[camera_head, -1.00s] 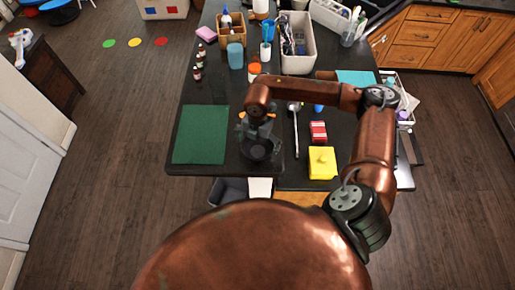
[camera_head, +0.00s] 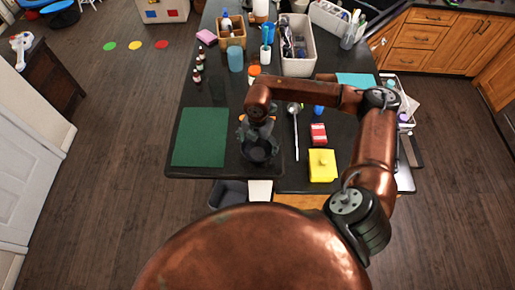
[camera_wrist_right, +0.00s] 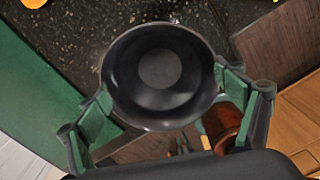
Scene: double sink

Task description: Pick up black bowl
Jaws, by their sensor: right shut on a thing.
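The black bowl (camera_head: 257,155) is at the front edge of the dark counter, just right of the green mat. It also shows in the right wrist view (camera_wrist_right: 158,75), with its open top toward the camera. My right gripper (camera_head: 258,138) is at the bowl from above. In the right wrist view its green-padded fingers (camera_wrist_right: 165,95) are on opposite sides of the bowl's rim, shut on it. The head view does not clearly show whether the bowl is clear of the counter. My left gripper is out of view.
The green mat (camera_head: 201,137) lies left of the bowl. A ladle (camera_head: 296,135), a red packet (camera_head: 319,134) and a yellow block (camera_head: 322,165) lie to the right. Small bottles (camera_head: 197,75), a blue cup (camera_head: 235,61) and a utensil bin (camera_head: 297,50) stand farther back.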

